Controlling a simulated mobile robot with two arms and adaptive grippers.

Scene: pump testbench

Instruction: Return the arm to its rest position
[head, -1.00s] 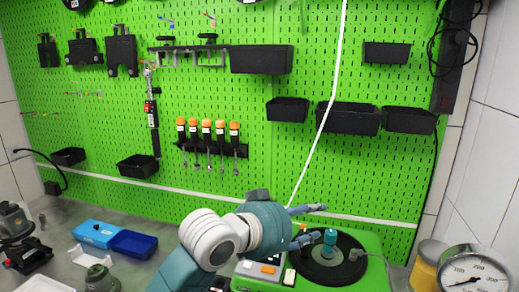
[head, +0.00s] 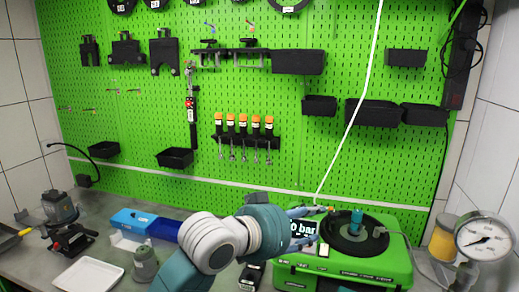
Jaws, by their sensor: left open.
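My left arm comes up from the bottom of the head view, grey-blue with white joints. My left gripper (head: 308,211) is at its tip, with bluish fingers pointing right. It is open, with nothing seen between the fingers. It shows in front of the left side of the green pump test bench (head: 345,272), beside the display reading "0 bar" (head: 304,231). I cannot tell how far apart they are. On the bench top is a round black plate (head: 372,243) with a teal fitting (head: 356,219). My right gripper is not in view.
A round gauge (head: 484,238) and a yellow container (head: 442,240) stand at the right. A blue box (head: 135,219), a grey fitting (head: 145,264) and a white tray (head: 90,275) lie at the left. Black bins (head: 373,113) stick out from the green pegboard (head: 330,160).

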